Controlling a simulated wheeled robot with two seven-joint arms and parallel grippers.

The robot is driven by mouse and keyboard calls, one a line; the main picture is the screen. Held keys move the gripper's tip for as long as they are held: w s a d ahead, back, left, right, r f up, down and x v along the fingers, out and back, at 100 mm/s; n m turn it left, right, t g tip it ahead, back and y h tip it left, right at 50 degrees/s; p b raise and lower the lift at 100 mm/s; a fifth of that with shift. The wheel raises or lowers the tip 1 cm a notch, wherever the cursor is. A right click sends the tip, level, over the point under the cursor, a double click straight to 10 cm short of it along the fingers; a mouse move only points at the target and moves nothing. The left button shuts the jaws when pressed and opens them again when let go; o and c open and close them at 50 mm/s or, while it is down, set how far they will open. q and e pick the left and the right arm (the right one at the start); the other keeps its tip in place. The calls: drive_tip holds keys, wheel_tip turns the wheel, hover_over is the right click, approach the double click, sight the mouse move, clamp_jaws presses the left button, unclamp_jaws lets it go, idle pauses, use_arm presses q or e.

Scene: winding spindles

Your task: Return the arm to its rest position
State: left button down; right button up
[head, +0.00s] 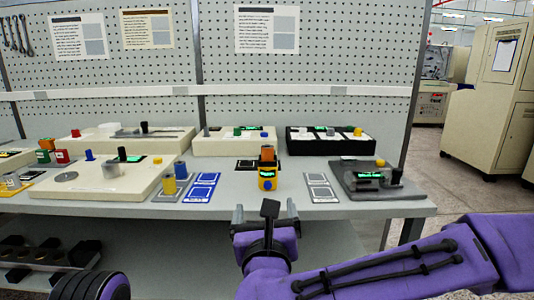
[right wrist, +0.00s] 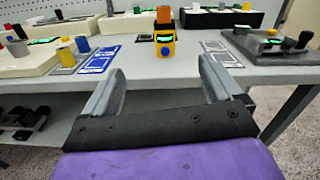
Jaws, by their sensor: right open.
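My right arm is purple and comes in from the right in the head view. Its gripper (head: 265,211) is open and empty, just in front of the bench's front edge. In the right wrist view the two grey fingers of this gripper (right wrist: 161,78) stand wide apart with nothing between them. Beyond them, on the bench, stands a yellow device with a green display and an orange block on top (head: 267,170), which also shows in the right wrist view (right wrist: 165,42). The gripper does not touch it. My left gripper is not in view.
The grey bench (head: 240,203) carries several cream stations, a black tray (head: 330,147) and a dark grey station (head: 378,182). Blue-marked cards (head: 201,187) and yellow and blue cylinders stand left of the yellow device. A lower shelf with black holders (head: 45,255) is below.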

drive_tip(key=s+d+f+n+g+y+p, duration=0.1)
drive_tip(key=s+d+f+n+g+p, duration=0.2)
drive_tip(key=f+n, duration=0.9)
drive_tip(key=s+d+f+n+g+p, duration=0.1)
drive_tip(key=d+f+n+g, duration=0.4)
drive_tip(key=f, duration=1)
drive_tip(key=s+d+f+n+g+h+p, duration=0.2)
drive_tip(key=s+d+f+n, duration=0.6)
drive_tip(key=d+f, duration=0.1)
drive_tip(key=s+d+f+n+g+h+p, duration=0.1)
drive_tip(key=s+d+f+g+p, duration=0.1)
drive_tip(key=s+d, duration=0.5)
drive_tip(key=s+d+f+n+g+h+p, duration=0.1)
drive_tip(key=s+d+f+g+p, duration=0.1)
drive_tip(key=s+d, duration=0.4)
drive_tip(key=s, duration=0.4)
drive_tip(key=shift+s+d+f+g+h, duration=0.2)
drive_tip(key=shift+s+d+g+h, duration=0.15)
drive_tip(key=shift+g+h, duration=0.05)
